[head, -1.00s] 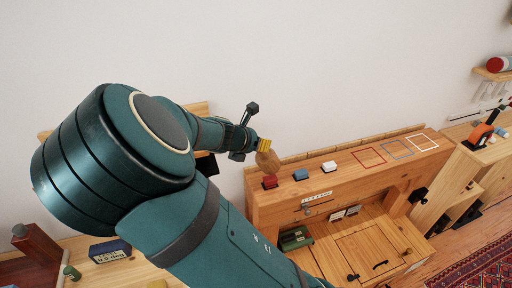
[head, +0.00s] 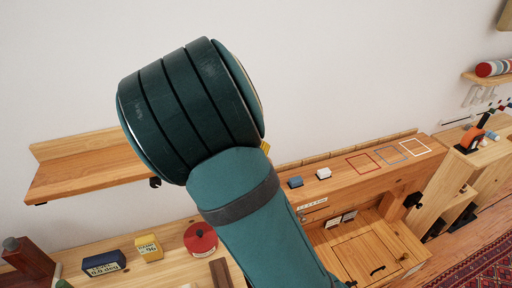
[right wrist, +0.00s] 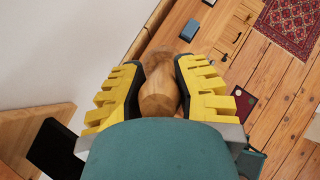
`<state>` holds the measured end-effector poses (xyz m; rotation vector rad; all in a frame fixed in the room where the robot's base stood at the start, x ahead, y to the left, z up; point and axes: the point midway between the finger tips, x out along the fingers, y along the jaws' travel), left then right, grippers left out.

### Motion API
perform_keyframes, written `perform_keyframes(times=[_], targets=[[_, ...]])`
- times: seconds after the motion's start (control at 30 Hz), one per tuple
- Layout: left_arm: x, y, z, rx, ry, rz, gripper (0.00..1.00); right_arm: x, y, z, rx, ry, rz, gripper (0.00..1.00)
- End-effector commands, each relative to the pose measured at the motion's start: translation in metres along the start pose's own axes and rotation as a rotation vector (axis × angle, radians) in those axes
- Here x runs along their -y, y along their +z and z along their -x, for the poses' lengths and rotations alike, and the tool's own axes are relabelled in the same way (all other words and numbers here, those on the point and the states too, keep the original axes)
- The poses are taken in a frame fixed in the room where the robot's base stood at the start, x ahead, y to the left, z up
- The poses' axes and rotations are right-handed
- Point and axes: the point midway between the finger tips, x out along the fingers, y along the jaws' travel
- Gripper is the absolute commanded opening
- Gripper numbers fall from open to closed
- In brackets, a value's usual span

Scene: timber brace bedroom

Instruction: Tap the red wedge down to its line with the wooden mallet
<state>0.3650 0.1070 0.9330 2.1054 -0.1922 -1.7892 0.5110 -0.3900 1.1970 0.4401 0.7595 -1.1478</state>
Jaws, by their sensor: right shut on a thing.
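My right gripper (right wrist: 160,66) is shut on the wooden mallet (right wrist: 159,92), whose rounded brown wood shows between the yellow fingers in the right wrist view. In the head view my teal right arm hides the mallet and nearly all of this gripper; only a small yellow bit (head: 265,147) shows beside the arm. The red wedge is hidden now, behind my arm in the head view, and I cannot make it out in the right wrist view. Its line is not visible. My left gripper is not in view.
A blue block (head: 295,182) and a white block (head: 323,174) sit on the wooden beam (head: 340,178), left of red, blue and white outlined squares. A red round item (head: 200,238) and small boxes stand on the left bench. A wall shelf (head: 85,172) is at left.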

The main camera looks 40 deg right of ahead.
Motion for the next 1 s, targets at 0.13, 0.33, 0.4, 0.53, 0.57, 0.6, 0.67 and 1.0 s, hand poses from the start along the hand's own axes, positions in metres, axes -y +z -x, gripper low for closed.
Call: perform_keyframes(times=[0.13,0.33,0.4,0.53,0.57,0.6,0.67,1.0], targets=[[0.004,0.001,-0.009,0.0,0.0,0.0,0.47,-0.001,-0.009,-0.011,0.001,0.0,-0.001,0.0],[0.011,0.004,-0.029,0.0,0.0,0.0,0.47,-0.003,-0.032,-0.035,0.001,-0.001,0.0,0.0],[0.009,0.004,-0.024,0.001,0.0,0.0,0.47,-0.003,-0.027,-0.03,0.001,0.001,0.0,0.0],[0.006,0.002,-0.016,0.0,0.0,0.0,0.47,-0.002,-0.022,-0.025,0.001,0.001,-0.001,0.0],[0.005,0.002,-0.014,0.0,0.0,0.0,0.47,-0.002,-0.02,-0.022,0.001,0.001,-0.001,0.0],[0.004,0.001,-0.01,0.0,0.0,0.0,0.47,-0.002,-0.018,-0.02,0.001,0.0,-0.001,0.0],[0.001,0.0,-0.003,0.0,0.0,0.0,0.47,-0.002,-0.013,-0.015,0.001,0.0,-0.001,0.0],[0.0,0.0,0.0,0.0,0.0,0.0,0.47,0.0,0.003,0.003,0.001,0.001,0.0,0.0]])
